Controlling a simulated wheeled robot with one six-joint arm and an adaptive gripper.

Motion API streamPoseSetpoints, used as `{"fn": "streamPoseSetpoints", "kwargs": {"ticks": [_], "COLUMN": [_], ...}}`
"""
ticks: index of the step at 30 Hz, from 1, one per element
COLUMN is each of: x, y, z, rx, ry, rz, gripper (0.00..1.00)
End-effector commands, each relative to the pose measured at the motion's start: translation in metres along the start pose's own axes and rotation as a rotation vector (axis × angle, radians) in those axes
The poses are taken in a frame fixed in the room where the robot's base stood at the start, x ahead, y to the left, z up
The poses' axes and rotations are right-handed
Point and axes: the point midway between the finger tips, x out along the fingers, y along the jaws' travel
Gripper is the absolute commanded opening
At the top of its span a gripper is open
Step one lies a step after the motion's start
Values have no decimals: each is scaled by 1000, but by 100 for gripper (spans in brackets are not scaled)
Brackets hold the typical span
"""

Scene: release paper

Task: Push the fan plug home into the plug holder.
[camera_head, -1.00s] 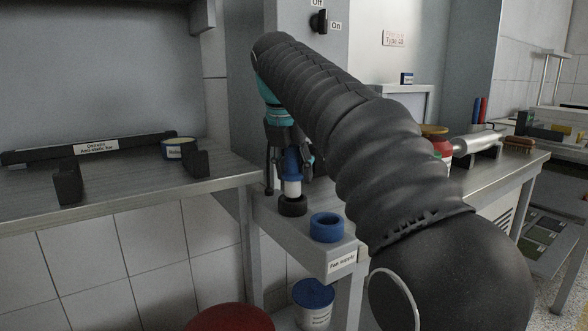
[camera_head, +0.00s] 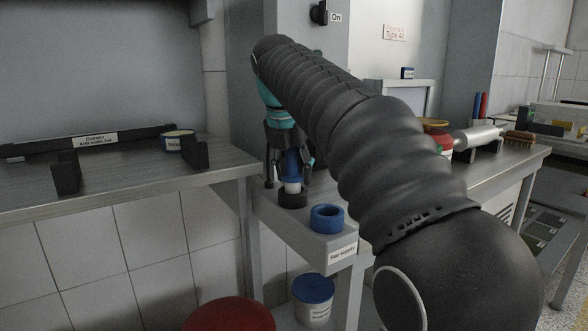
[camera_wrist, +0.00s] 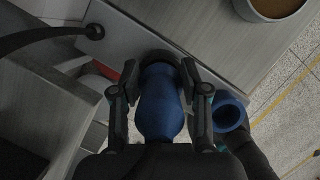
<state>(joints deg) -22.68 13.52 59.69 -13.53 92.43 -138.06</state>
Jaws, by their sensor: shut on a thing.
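The fan plug (camera_head: 292,186), blue above with a white lower end, stands upright in my gripper (camera_head: 290,172). My gripper is shut on its blue body, one finger on each side; the wrist view shows the blue body (camera_wrist: 158,108) between the fingers (camera_wrist: 158,75). The white end sits at the black ring-shaped holder (camera_head: 292,200) on the small shelf, partly inside it; how deep is hidden. The black ring (camera_wrist: 160,58) also shows beyond the plug in the wrist view. A blue ring-shaped holder (camera_head: 327,219) stands beside it, empty.
The shelf front bears a "Fan supply" label (camera_head: 342,252). A grey bench (camera_head: 120,195) with black brackets and a bar lies left. A blue-lidded tub (camera_head: 313,300) and a red round object (camera_head: 232,315) are below. A switch (camera_head: 320,13) is on the cabinet above.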

Motion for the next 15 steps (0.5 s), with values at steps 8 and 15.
{"fn": "streamPoseSetpoints", "kwargs": {"ticks": [8, 15], "x": [6, 11], "y": [0, 0], "z": [-2, -4], "rx": [0, 0], "ry": [0, -1], "rz": [0, 1], "gripper": [0, 0]}}
